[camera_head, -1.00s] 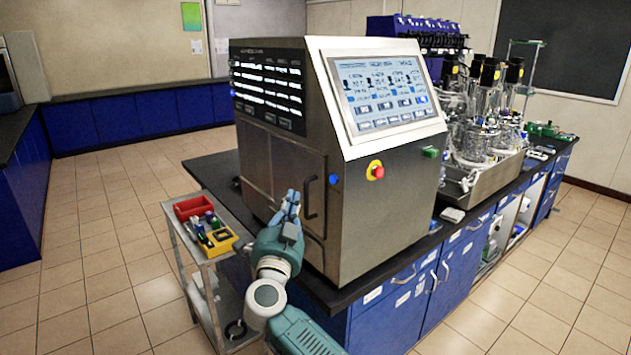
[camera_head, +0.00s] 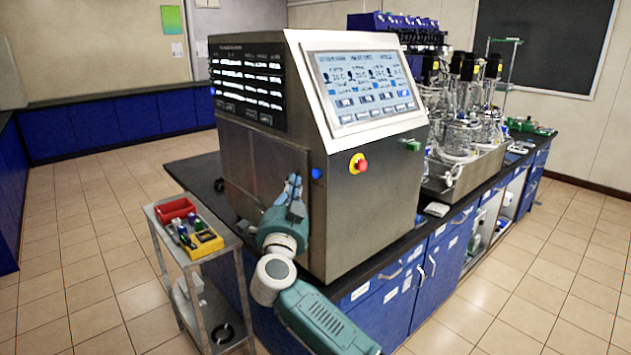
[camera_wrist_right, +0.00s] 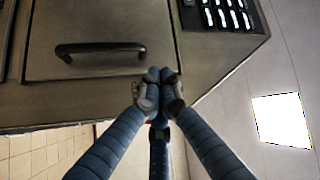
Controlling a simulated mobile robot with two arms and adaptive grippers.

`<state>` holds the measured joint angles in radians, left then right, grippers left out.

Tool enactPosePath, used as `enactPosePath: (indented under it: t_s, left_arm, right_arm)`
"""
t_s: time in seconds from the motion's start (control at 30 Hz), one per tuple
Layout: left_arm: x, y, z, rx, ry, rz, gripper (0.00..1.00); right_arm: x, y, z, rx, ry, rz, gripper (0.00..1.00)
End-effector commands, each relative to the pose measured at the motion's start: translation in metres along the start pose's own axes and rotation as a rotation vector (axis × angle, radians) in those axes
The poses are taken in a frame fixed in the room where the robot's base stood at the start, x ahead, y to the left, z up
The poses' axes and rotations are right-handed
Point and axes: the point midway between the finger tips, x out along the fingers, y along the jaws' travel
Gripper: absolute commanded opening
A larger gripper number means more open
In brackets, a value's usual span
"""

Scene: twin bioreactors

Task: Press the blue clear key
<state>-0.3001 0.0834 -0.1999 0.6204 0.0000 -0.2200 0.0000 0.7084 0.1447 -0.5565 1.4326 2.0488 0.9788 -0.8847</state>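The big steel cabinet (camera_head: 370,215) has a sloped touchscreen (camera_head: 365,70) showing a row of keys, one of them blue (camera_head: 403,93) at the lower right. A small round blue button (camera_head: 316,173) sits at the left edge of the front, left of a red knob on a yellow ring (camera_head: 358,163). Labels are too small to read. My right gripper (camera_head: 294,184) is in front of the cabinet's left side, left of and slightly below the blue button, apart from it in the picture. In the right wrist view its blue fingers (camera_wrist_right: 159,78) are together and empty. My left gripper is not in view.
A dark bar handle (camera_wrist_right: 100,50) on the cabinet's side door is close to my right gripper. A steel trolley (camera_head: 190,265) with a red bin (camera_head: 175,208) and a yellow rack (camera_head: 205,242) stands at the left. Glass reactors (camera_head: 465,115) stand behind. Floor is clear at the left.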

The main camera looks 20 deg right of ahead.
Motion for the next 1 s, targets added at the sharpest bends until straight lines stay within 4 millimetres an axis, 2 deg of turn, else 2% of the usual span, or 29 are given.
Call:
enactPosePath:
  t_s: [0.03,0.1,0.33,1.0]
  left_arm:
    - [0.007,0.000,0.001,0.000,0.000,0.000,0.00]
    - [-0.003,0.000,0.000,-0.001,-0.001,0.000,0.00]
    - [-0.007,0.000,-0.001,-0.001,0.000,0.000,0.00]
    - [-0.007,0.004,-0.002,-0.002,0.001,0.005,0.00]
  right_arm:
    - [0.004,0.006,-0.003,-0.001,0.002,-0.002,0.00]
    - [0.011,0.006,-0.009,-0.001,0.000,0.001,0.00]
    - [0.022,0.015,-0.016,0.000,-0.001,0.001,0.00]
    - [0.023,0.017,-0.016,0.000,-0.001,0.000,0.00]
